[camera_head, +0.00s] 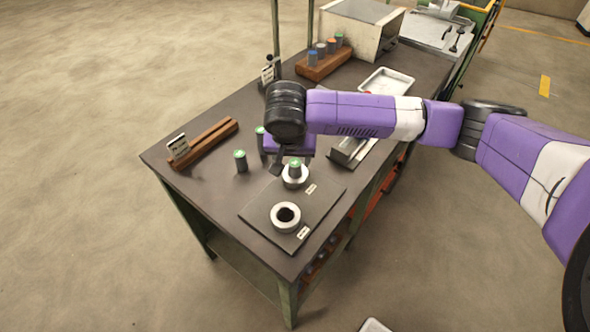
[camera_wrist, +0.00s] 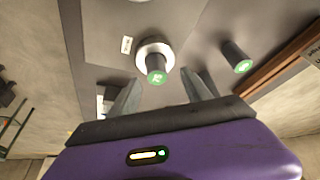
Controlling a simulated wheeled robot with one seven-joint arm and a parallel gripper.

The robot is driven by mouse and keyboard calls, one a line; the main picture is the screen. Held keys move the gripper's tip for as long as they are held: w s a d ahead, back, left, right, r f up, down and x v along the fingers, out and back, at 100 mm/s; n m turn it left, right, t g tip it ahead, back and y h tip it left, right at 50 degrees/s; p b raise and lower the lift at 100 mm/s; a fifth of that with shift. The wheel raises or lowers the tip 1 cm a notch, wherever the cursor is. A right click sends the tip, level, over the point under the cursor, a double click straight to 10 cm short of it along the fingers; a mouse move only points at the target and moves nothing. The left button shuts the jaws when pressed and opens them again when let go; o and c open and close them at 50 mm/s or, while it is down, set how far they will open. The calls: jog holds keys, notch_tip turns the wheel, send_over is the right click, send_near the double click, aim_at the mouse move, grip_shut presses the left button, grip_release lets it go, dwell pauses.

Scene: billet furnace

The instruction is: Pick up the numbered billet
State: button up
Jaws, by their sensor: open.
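A dark billet with a marked green top (camera_head: 295,163) stands in a white ring on the dark plate. In the wrist view its green face (camera_wrist: 157,77) carries a pale mark, too small to read surely. My gripper (camera_head: 288,162) is open above the table close to this billet. In the wrist view the fingers (camera_wrist: 162,92) are spread, with the billet appearing between and just beyond them; I see no contact. A second green-topped billet (camera_head: 240,161) stands on the bare table to the left; the wrist view shows it at right (camera_wrist: 238,59). A third (camera_head: 260,139) is partly hidden by my gripper.
An empty white ring (camera_head: 285,216) sits on the plate (camera_head: 258,210) nearer the front. A wooden rack (camera_head: 205,143) with a label lies at the left edge. Behind are a block of coloured-top billets (camera_head: 324,62), a white tray (camera_head: 386,81) and a box furnace (camera_head: 355,30).

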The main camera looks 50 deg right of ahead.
aim_at(295, 163)
jog(key=shift+d+p+x, duration=0.2)
jog(key=shift+p+x, duration=0.3)
jog(key=shift+x, duration=1.75)
jog(key=shift+s, duration=0.2)
grip_shut()
jog(key=shift+r, duration=0.1)
